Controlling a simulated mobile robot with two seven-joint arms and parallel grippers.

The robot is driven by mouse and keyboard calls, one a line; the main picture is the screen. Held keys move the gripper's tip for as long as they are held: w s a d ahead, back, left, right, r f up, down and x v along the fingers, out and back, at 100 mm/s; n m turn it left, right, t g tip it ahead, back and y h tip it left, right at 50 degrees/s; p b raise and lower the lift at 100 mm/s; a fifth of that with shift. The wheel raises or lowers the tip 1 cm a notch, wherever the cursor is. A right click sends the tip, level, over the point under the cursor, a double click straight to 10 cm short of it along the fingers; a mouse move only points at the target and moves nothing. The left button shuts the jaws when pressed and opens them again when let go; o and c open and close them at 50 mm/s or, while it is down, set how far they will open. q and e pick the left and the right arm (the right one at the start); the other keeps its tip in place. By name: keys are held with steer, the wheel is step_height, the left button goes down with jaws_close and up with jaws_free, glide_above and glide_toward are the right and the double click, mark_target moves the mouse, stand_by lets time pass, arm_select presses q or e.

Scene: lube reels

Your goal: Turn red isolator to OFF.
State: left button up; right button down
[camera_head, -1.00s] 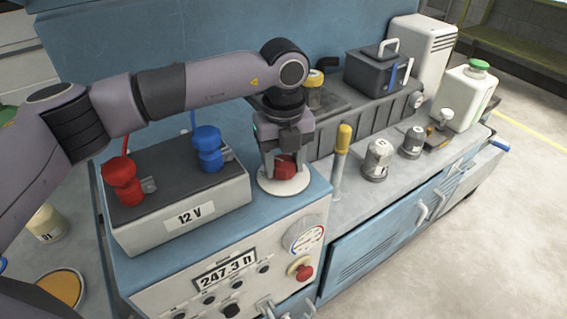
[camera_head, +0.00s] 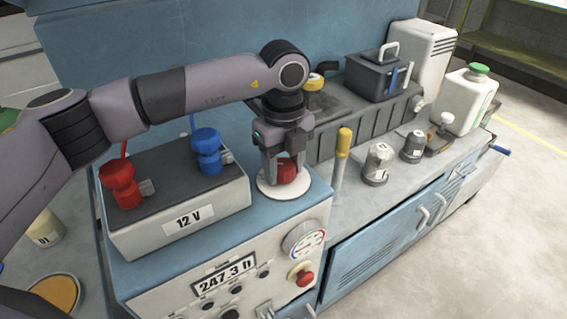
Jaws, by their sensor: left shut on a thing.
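The red isolator (camera_head: 287,171) is a small red knob on a round white plate (camera_head: 272,190) on top of the blue cabinet, right of the battery. My left gripper (camera_head: 284,170) points down over it, its two fingers shut on the knob from both sides. The fingers and the wrist hide part of the knob, and I cannot read any ON or OFF mark. My right gripper is not in view.
The 12 V battery (camera_head: 189,219) with red (camera_head: 122,184) and blue (camera_head: 207,151) terminal clamps stands close on the left. A yellow-topped rod (camera_head: 342,155) rises close on the right. Metal canisters (camera_head: 377,165) stand farther right. A red button (camera_head: 304,279) is on the front panel.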

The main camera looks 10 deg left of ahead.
mark_target(284, 164)
arm_select(q)
steer(key=o, duration=1)
steer(key=shift+r, duration=0.1)
steer(key=shift+o, duration=0.2)
step_height(284, 164, up, 6)
steer(key=shift+r, duration=0.6)
